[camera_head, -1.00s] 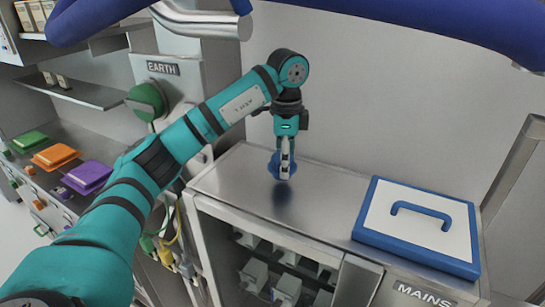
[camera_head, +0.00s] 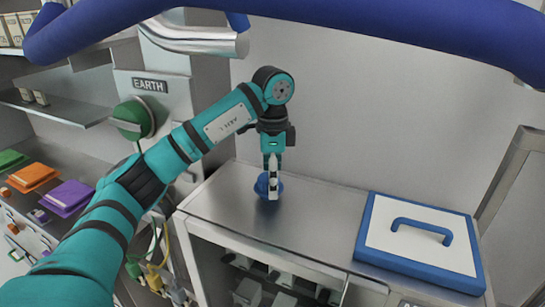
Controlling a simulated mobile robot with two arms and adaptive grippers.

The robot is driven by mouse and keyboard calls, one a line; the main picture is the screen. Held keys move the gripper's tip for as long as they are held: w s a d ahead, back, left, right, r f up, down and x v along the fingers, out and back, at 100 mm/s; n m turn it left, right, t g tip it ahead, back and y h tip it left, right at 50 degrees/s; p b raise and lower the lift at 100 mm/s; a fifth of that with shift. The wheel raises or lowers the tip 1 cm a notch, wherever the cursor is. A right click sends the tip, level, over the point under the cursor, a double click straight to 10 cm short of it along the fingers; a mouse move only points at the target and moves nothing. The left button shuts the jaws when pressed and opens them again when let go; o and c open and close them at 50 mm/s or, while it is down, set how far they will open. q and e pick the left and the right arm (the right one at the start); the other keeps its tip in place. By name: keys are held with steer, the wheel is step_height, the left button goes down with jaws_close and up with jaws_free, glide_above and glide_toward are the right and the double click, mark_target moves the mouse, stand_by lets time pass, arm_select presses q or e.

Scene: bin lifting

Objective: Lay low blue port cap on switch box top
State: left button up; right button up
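The low blue port cap (camera_head: 261,187) is at the fingertips of my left gripper (camera_head: 272,188), low over the left part of the metal switch box top (camera_head: 318,216). The gripper points straight down and its fingers look shut on the cap, hiding part of it. The cap is at or just above the surface; I cannot tell whether it touches. My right gripper is not in view.
A white lid with blue rim and handle (camera_head: 420,240) lies on the right of the box top. The middle of the top is clear. Green, orange and purple items (camera_head: 68,196) lie on the left bench. An EARTH-labelled post (camera_head: 150,85) stands behind my arm. A thick blue tube (camera_head: 330,18) crosses above.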

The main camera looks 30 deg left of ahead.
arm_select(q)
step_height(320, 180, up, 11)
steer(key=shift+d, duration=0.2)
steer(key=shift+s+f, duration=0.1)
stand_by(0.5)
